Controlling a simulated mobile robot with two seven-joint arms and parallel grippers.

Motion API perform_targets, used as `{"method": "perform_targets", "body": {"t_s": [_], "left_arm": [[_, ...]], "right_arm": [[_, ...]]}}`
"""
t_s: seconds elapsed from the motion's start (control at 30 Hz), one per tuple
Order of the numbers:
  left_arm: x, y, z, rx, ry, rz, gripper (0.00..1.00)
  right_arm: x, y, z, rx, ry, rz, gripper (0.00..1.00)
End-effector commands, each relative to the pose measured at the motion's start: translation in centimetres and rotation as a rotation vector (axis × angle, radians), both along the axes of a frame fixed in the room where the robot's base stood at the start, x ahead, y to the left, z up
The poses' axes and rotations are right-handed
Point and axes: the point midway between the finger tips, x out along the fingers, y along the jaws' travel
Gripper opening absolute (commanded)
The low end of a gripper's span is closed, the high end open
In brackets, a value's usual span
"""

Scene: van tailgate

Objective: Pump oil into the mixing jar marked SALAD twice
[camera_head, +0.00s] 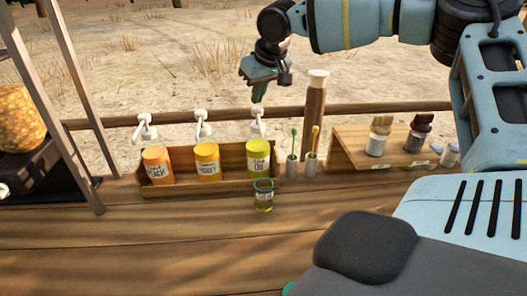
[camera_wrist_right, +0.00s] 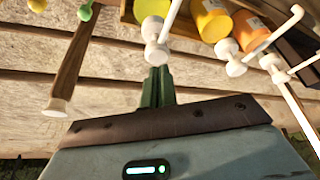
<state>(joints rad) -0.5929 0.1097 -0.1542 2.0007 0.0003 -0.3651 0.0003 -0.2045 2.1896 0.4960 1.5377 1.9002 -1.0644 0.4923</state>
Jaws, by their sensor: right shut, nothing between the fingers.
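A small clear jar (camera_head: 263,197) with a teal rim and a white label stands upright on the counter. Its lower part looks yellowish-green, and the label is too small to read. Right behind it a yellow-green pump bottle (camera_head: 258,160) stands in a wooden rack, its white pump head (camera_head: 257,112) on top. My right gripper (camera_head: 259,98) points down, shut and empty, just above this pump head. In the right wrist view its green fingertips (camera_wrist_right: 158,72) are close to the white pump head (camera_wrist_right: 155,52); whether they touch is unclear. My left gripper is not in view.
An orange pump bottle (camera_head: 158,166) and a yellow-orange pump bottle (camera_head: 207,162) share the wooden rack (camera_head: 184,188). A tall wooden grinder (camera_head: 315,105), two small pots with sticks (camera_head: 292,167) and a low shelf (camera_head: 350,146) with shakers stand to the right. The front counter is clear.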

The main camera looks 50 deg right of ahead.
Motion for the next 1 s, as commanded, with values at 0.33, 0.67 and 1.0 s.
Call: {"method": "perform_targets", "body": {"t_s": [0.33,0.67,1.0], "left_arm": [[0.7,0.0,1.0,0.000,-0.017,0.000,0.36],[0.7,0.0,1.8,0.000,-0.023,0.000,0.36],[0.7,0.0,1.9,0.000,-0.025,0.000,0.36]], "right_arm": [[0.0,0.0,2.6,0.000,-0.004,-0.001,0.00],[0.0,0.0,5.4,-0.001,-0.003,0.000,0.00],[0.0,0.0,6.0,0.000,-0.001,0.000,0.00]]}}
